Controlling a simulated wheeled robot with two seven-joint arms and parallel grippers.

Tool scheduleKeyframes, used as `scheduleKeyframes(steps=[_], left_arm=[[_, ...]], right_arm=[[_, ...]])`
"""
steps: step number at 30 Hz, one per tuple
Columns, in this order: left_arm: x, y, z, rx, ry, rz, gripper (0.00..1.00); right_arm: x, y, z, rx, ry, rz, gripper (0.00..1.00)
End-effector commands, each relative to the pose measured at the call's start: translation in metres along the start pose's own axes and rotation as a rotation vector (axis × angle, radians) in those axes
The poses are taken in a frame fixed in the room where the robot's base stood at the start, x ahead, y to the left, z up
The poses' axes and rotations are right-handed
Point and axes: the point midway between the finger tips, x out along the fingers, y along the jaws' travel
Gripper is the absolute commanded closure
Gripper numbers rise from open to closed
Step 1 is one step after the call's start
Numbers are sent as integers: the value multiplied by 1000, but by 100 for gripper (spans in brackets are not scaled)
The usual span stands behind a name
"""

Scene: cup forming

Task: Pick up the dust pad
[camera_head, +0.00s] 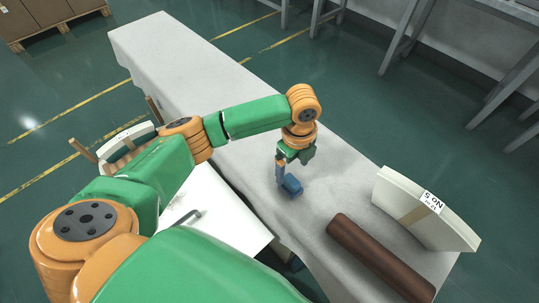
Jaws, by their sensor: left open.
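My left gripper (288,182), with blue fingers, hangs low over the grey-white table (170,62) near its middle. It is open, and I see nothing held between its fingers. To its right stands a curved white stack (413,210) with a brown band and a label reading "No 5". A dark brown roll (381,258) lies in front of that stack, apart from the gripper. I cannot tell for sure which thing is the dust pad; no label names it. My right gripper is not in view.
A similar white stack (127,142) sits between wooden posts at the left, partly behind my arm. A white panel (225,226) with a dark handle lies below my left arm. The table's far part is clear.

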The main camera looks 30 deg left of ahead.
Motion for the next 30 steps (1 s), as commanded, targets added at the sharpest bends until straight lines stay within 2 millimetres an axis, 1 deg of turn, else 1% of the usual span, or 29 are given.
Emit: scheduleKeyframes(steps=[1,5,12,13,16,21,23,24,26,27,29,30], left_arm=[[4,0,1,5,-3,2,9],[18,1,1,7,-3,6,9],[64,1,-1,6,-3,5,9],[67,1,-1,6,-4,5,9],[72,0,-1,6,-4,2,9],[72,0,-1,7,-4,2,9],[72,0,-1,7,-4,2,25],[72,0,-1,7,-4,2,36],[72,0,-1,7,-4,2,52],[72,0,-1,7,-4,2,63],[72,0,-1,6,-4,2,79],[72,0,-1,6,-4,2,90]], right_arm=[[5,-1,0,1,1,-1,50],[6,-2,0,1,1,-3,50],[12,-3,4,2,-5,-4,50],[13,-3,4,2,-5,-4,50],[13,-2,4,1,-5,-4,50],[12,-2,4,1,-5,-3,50],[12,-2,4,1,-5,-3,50],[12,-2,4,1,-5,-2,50],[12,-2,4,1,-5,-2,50],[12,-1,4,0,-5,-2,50],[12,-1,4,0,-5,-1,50],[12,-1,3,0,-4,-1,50]])
